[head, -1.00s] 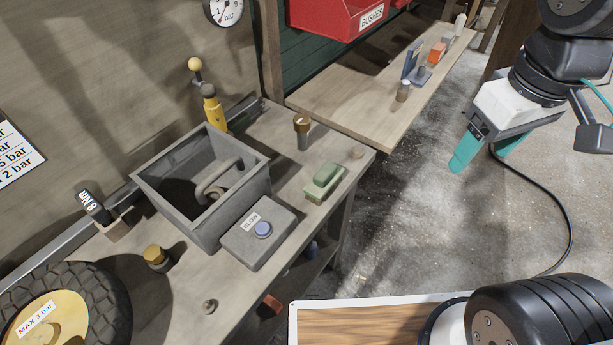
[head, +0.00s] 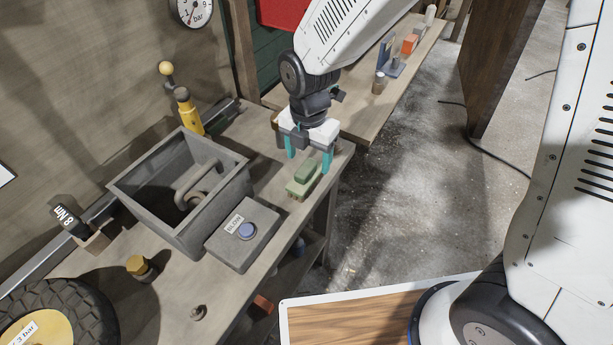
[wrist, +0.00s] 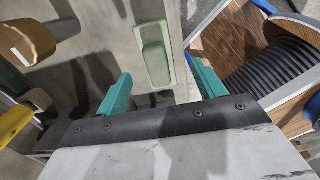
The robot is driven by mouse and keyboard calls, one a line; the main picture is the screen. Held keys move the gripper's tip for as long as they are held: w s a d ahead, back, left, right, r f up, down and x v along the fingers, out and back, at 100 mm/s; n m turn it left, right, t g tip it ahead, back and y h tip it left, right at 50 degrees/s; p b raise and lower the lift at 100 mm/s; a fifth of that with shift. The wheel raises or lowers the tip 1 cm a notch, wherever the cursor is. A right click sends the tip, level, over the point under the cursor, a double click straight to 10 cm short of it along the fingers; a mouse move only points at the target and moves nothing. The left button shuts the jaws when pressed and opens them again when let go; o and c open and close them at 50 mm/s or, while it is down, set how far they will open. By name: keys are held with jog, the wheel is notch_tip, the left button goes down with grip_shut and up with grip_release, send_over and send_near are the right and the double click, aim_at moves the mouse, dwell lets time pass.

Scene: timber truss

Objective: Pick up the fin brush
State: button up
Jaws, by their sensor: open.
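The fin brush appears to be the pale green block with a darker green raised grip (head: 304,177), lying on the workbench near its front edge. In the wrist view the green brush (wrist: 155,55) lies beyond the fingertips, in line with the gap between them. My gripper (head: 308,160) is open and empty, pointing down just above and behind the brush, with its teal fingers spread. The fingers also show in the wrist view (wrist: 160,77). They look apart from the brush; the exact height gap is hard to tell.
A grey bin (head: 130,197) and a grey box with a blue button (head: 243,234) stand left of the brush. A brass-topped post (wrist: 27,42) is close to my gripper's left in the wrist view. A yellow-bodied tool (head: 187,112) stands behind. Open floor (head: 400,190) lies right.

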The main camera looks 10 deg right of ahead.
aim_at(306, 167)
jog(key=f, duration=0.6)
jog(key=shift+a+f, duration=0.1)
jog(key=shift+a, duration=0.15)
jog(key=c, duration=1.1)
